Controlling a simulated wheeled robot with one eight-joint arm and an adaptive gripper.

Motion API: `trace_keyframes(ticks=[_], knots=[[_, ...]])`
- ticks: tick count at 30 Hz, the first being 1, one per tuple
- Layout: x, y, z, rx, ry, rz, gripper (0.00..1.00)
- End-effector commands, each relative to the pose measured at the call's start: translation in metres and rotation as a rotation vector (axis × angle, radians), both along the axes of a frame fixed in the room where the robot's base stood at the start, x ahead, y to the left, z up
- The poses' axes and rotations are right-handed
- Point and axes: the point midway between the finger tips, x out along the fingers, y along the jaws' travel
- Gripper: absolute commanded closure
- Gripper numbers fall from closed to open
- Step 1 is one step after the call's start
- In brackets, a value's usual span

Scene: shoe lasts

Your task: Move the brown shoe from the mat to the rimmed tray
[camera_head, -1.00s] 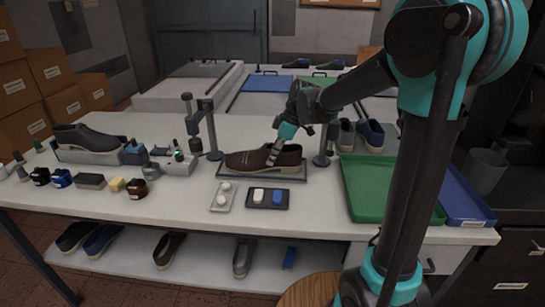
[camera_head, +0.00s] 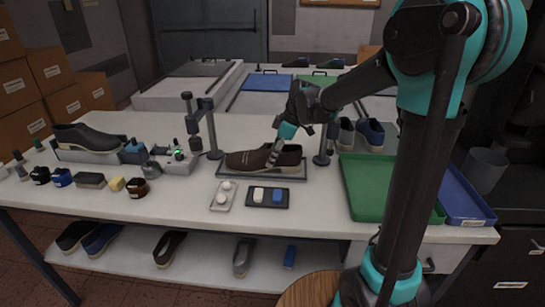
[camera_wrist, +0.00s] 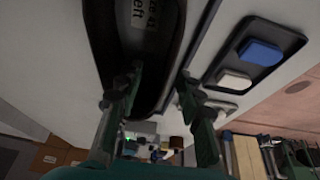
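The brown shoe (camera_head: 248,160) lies on the dark mat (camera_head: 232,173) at the middle of the bench, toe to the left. My gripper (camera_head: 272,160) is pointed down at the shoe's opening, its fingers low at the shoe. In the wrist view the fingers (camera_wrist: 160,82) stand apart around the near side of the shoe (camera_wrist: 155,70), one over the opening and one by its outer edge. Firm contact cannot be made out. A label reading "left" shows inside the shoe. A green rimmed tray (camera_head: 354,205) stands to the right, empty.
A blue tray (camera_head: 468,206) lies right of the green one. Posts (camera_head: 212,135) flank the mat. A small dark tray (camera_head: 267,206) with a white and a blue block lies in front. Other shoes (camera_head: 370,133) stand behind. Small items crowd the left.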

Motion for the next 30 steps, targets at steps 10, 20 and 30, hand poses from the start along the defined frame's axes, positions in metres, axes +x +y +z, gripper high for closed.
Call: trace_keyframes(ticks=[10,20,30], knots=[[0.000,0.000,0.043,0.000,0.000,0.000,0.63],[0.000,0.000,0.091,0.000,0.000,0.000,0.63],[0.000,0.000,0.100,0.000,0.000,0.000,0.63]])
